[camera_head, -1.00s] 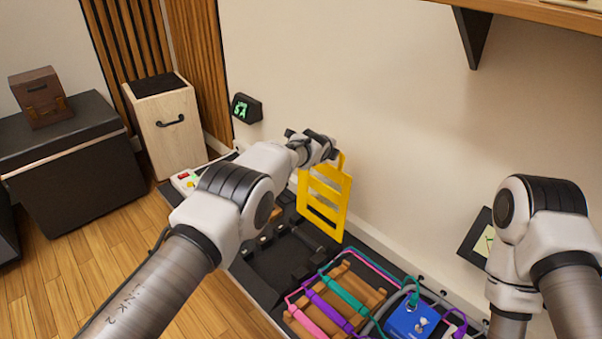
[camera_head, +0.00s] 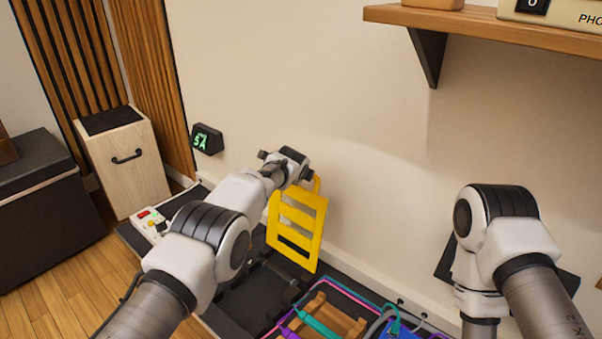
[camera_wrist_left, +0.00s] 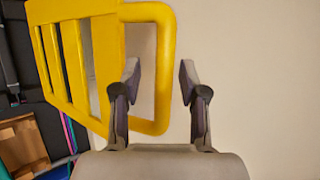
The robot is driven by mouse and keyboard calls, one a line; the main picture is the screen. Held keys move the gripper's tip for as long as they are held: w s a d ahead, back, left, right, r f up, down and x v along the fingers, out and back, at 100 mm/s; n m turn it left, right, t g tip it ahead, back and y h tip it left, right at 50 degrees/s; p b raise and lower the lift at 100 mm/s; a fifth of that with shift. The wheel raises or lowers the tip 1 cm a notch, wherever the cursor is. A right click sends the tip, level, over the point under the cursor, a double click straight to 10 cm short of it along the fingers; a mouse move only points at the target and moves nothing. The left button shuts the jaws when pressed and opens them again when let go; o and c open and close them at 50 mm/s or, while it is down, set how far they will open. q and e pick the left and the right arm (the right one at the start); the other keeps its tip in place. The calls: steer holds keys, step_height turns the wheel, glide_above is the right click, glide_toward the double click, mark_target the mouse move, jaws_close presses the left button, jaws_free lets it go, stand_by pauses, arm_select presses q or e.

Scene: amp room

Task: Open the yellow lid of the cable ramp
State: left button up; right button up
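The yellow lid (camera_head: 317,232), a slotted plate with a loop handle, stands steeply raised near the wall above the black cable ramp (camera_head: 232,295) in the head view. My left gripper (camera_head: 280,168) is at its top edge. In the left wrist view, the lid (camera_wrist_left: 107,62) fills the left side. The fingers of my left gripper (camera_wrist_left: 161,85) are spread apart, one on each side of the handle's outer bar (camera_wrist_left: 166,65), with visible gaps. My right arm is at the right of the head view; its gripper is out of view.
A wooden rack (camera_head: 330,318) with coloured cables lies at the front. A control box with buttons (camera_head: 150,224) sits left of the ramp. A small green display (camera_head: 207,139) is on the wall. A wooden shelf (camera_head: 480,24) juts out at upper right.

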arm_select(q)
steer(key=shift+s+d+r, duration=0.1)
steer(key=shift+r, duration=0.05)
steer(key=v, duration=0.7)
stand_by(0.3)
steer(key=shift+s, duration=0.15)
